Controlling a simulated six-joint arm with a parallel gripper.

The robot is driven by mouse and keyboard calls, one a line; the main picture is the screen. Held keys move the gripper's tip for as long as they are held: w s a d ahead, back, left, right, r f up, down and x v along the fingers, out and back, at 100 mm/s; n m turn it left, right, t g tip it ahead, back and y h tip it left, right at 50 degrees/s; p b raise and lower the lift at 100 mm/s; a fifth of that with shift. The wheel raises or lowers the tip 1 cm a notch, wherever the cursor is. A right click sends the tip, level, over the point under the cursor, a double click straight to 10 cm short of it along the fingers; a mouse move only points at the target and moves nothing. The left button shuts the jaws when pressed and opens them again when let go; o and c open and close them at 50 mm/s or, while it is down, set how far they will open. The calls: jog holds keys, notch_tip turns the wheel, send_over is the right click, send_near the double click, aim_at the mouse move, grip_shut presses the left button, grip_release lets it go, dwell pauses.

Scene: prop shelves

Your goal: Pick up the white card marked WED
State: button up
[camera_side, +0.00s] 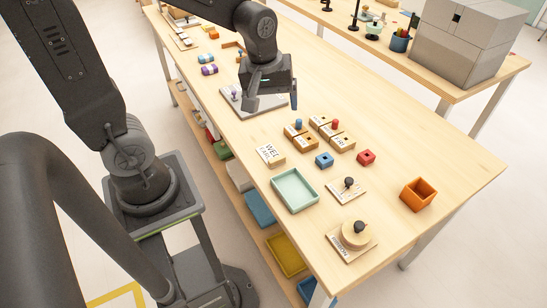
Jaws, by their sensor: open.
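The white card marked WED (268,151) stands in a small wooden holder (274,162) near the table's left edge. It leans back a little. My gripper (270,103) is open and empty, with its fingers pointing down. It is above and behind the card, over a grey board (234,101) with small pegs. The gripper is clear of the card.
Several wooden blocks (341,143) with pegs stand right of the card, one labelled FRI. The table's right side is clear.

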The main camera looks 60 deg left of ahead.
aim_at(277, 159)
jog(key=w+a+f+n, duration=0.1)
jog(key=f+n, duration=0.1)
jog(key=f, duration=0.5)
jog(key=w+f+n+g, duration=0.1)
jog(key=f+n, duration=0.1)
jog(key=f, duration=0.5)
jog(key=w+a+f+n+g, duration=0.1)
jog(key=f+n, duration=0.1)
jog(key=f, duration=0.5)
jog(key=shift+a+f+n, duration=0.3)
jog(key=shift+a, duration=0.05)
jog(key=shift+c, duration=0.2)
jog(key=c, duration=1)
jog(key=shift+o, duration=0.2)
jog(key=shift+r, duration=0.15)
